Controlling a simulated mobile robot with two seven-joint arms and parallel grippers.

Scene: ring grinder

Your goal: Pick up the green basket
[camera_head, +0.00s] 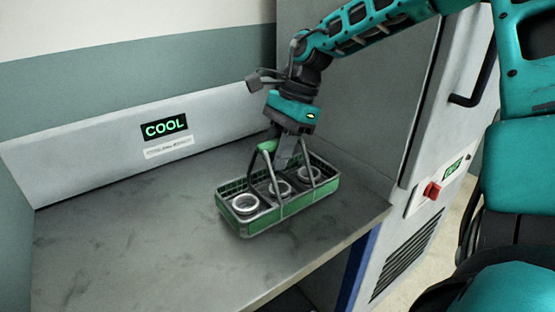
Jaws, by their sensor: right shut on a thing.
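The green basket (262,222) is a long wire-sided tray with a tall grey handle, and the handle has a green grip (268,146). It stands on or just over the grey counter, toward its right side; I cannot tell if it touches. Several round metal rings sit in a row inside it. My right gripper (284,150) comes down from above and is shut on the basket's handle. The fingertips are partly hidden by the handle and the gripper body. My left gripper is not in view.
The grey counter (110,245) is clear to the left and front of the basket. A lit "COOL" sign (164,127) is on the back ledge. A grey machine cabinet with a black door handle (474,90) and a red knob (432,190) stands at the right.

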